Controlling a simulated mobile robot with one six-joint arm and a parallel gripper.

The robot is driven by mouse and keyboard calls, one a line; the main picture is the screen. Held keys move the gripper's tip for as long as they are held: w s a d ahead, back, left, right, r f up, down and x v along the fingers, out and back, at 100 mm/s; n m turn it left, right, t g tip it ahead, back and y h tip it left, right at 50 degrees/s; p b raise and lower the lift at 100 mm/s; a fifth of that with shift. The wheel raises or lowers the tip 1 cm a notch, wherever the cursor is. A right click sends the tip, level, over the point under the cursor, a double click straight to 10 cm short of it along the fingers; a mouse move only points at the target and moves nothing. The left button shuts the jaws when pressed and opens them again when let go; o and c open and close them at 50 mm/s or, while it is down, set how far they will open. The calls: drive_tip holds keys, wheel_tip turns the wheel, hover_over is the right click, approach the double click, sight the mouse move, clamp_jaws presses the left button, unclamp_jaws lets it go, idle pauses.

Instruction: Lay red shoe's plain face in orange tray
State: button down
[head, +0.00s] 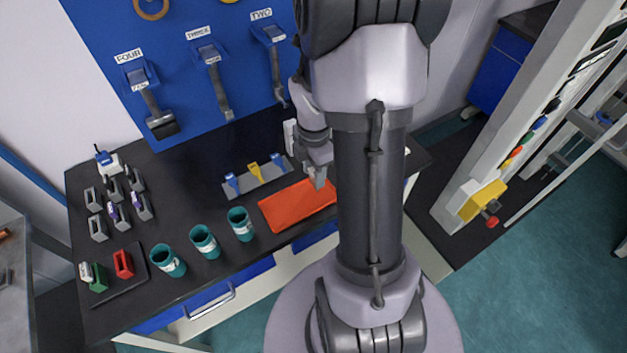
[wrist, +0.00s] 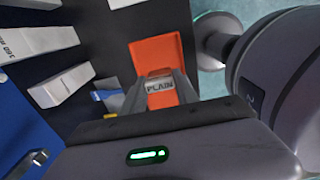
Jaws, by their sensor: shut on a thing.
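The orange tray (head: 290,212) lies on the black bench, at the front right. It also shows in the wrist view (wrist: 150,50), beyond my fingertips. My gripper (head: 318,178) is over the tray's back right part, pointing down. In the wrist view my gripper (wrist: 160,92) is shut on a small piece, the red shoe (wrist: 160,99), with a pale label reading PLAIN facing the camera. Only a little red shows below the label. The fingers hide most of the shoe in the head view, and I cannot tell whether it touches the tray.
A grey rack (head: 256,178) with blue and yellow pieces stands left of the tray. Several teal cups (head: 205,242) line the bench front. A red block (head: 123,264) and a green block (head: 98,278) stand farther left. A blue board (head: 190,50) with labelled hanging tools rises behind.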

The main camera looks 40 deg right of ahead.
wheel_tip(320, 180, down, 4)
drive_tip(key=shift+r+b, duration=0.2)
drive_tip(key=shift+b, duration=0.65)
drive_tip(key=shift+f, duration=0.2)
drive_tip(key=c, duration=0.9)
unclamp_jaws()
drive_tip(key=shift+r, duration=0.1)
